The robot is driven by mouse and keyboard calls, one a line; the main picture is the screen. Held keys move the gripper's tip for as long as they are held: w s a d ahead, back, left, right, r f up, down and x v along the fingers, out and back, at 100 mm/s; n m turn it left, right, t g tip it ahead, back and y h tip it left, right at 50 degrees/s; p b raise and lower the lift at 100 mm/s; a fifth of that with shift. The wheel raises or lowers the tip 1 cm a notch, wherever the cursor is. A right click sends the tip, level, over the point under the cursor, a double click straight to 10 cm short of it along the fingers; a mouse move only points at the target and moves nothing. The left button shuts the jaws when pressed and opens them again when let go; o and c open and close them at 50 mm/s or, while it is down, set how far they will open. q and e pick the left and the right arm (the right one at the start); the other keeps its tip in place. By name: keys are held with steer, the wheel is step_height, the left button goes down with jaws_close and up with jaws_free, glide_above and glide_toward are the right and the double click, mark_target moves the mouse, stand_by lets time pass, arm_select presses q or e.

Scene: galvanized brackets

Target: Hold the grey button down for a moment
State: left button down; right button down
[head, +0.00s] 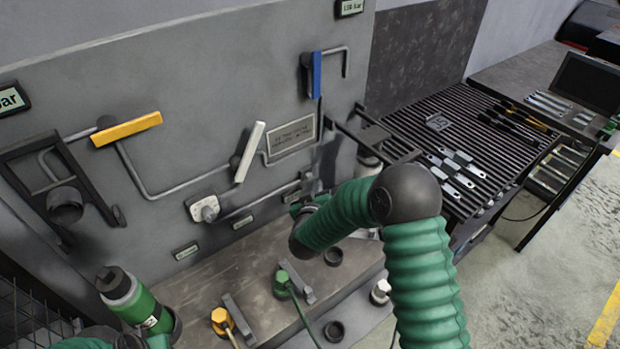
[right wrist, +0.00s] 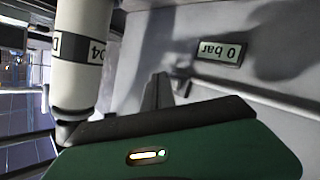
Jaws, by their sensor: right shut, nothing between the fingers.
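A round grey button (head: 208,213) appears to stand out from a small light plate on the grey wall panel, left of centre in the head view. My right gripper (head: 306,190) is to the right of the button and apart from it, close to the panel's lower right part. It is shut and empty, and my own forearm partly hides it. In the right wrist view its dark fingers (right wrist: 158,92) point towards a pale wall. I cannot make out the button in that view. My left gripper cannot be made out.
Yellow (head: 128,129), white (head: 250,152) and blue (head: 316,75) handles stick out of the panel. A ledge (head: 255,300) below holds cabled plugs. A white cylinder (right wrist: 84,50) and a 0 bar display (right wrist: 218,51) are near my right wrist.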

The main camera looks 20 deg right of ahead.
stand_by(0.8)
steer(key=shift+w+a, duration=0.1)
steer(key=shift+w, duration=0.25)
steer(key=shift+w+a+r, duration=0.1)
steer(key=shift+w+a, duration=0.05)
steer(key=shift+w, duration=0.35)
stand_by(0.5)
stand_by(1.5)
steer(key=shift+s+d+p, duration=0.25)
steer(key=shift+s+p, duration=0.15)
steer(key=shift+s, duration=0.5)
steer(key=s, duration=0.2)
steer(key=s+d, duration=0.1)
steer(key=s, duration=0.1)
steer(key=shift+s+d, duration=0.15)
steer(key=shift+s, duration=0.25)
